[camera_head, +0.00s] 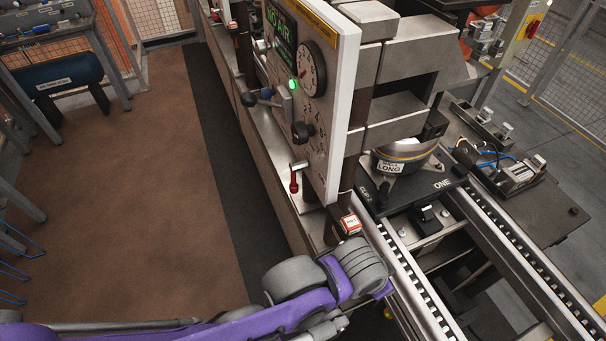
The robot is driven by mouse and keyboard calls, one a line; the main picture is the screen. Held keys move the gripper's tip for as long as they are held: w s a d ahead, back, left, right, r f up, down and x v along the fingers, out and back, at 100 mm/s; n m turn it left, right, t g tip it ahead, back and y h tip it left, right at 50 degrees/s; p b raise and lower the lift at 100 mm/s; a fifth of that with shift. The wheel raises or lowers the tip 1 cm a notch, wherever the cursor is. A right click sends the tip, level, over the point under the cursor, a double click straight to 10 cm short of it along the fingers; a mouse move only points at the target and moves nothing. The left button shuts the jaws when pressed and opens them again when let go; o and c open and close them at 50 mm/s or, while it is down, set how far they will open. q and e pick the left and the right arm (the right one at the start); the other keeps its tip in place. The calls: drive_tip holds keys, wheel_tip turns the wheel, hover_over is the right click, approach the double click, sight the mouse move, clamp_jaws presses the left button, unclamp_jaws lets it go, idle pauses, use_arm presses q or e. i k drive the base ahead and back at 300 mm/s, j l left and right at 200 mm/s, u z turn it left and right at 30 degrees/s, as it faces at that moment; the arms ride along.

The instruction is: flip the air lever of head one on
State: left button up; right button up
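The head with the plate marked ONE (441,184) stands right of center. Its white-edged control panel (318,150) carries a gauge (311,68), a lit green lamp (293,85) and a display (281,32) that appears to read NO AIR. A small lever with a red handle (294,181) hangs downward at the panel's lower left edge; it looks like the air lever. A purple and grey arm of mine comes in from the lower left and bends below the panel, apart from the red lever. I make out no gripper fingers on it. My other arm does not show.
Another red lever (233,28) is farther back. Roller rails (515,260) run at the right. The brown floor (140,170) at left is open, with a bench (50,40) beyond.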

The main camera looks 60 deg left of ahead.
sight(294, 180)
drive_tip(key=l+u, duration=0.15)
drive_tip(key=u, duration=2.2)
drive_tip(key=k+j+u, duration=0.15)
drive_tip(key=j, duration=0.5)
drive_tip(key=j+u, duration=0.2)
drive_tip(key=j, duration=0.45)
